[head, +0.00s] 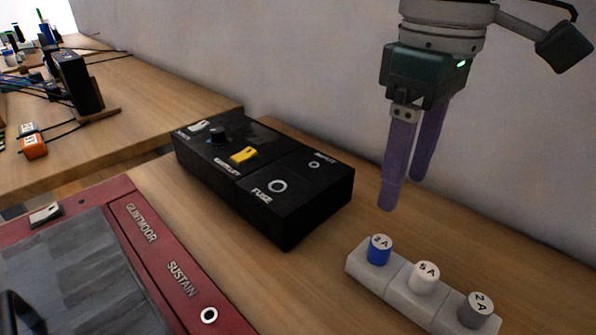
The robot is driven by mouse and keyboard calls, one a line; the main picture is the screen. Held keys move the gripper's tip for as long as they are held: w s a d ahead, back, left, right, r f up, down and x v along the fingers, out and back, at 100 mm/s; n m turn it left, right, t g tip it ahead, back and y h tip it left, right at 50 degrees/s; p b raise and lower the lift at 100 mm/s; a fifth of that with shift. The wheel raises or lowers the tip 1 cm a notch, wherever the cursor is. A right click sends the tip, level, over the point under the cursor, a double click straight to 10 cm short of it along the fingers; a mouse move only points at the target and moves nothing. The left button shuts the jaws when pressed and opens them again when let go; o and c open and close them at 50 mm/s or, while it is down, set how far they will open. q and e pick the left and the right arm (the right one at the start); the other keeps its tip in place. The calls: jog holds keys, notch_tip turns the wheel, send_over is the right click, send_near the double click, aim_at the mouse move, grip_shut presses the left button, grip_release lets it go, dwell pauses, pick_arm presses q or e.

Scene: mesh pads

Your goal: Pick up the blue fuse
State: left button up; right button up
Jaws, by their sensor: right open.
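The blue fuse (378,254) stands upright in the left slot of a pale grey holder (402,294), with a white label on top that seems to read 3 A. Beside it in the same holder stand a white fuse (424,280) marked 5 A and a grey fuse (476,312) marked 2 A. My right gripper (402,194) is open and empty, its two purple fingers pointing down. In the picture its fingertips are above the blue fuse and apart from it. My left gripper is not in view.
A black box (300,208) with a round FUSE socket, a yellow switch and a knob sits left of the gripper. A red-framed panel (150,226) lies at front left. A wall rises behind the table. Another table (150,85) holds devices and cables.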

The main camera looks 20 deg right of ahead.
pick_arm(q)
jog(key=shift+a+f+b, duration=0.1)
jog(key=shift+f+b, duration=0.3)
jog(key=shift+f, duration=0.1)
pick_arm(e)
send_over(382, 242)
jog(key=f, duration=0.4)
jog(key=shift+d+f, duration=0.2)
jog(key=shift+d, duration=0.2)
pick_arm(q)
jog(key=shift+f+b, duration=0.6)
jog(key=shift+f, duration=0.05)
pick_arm(e)
jog(key=f, duration=0.5)
jog(key=shift+a, duration=0.4)
jog(key=shift+c, duration=0.3)
grip_shut()
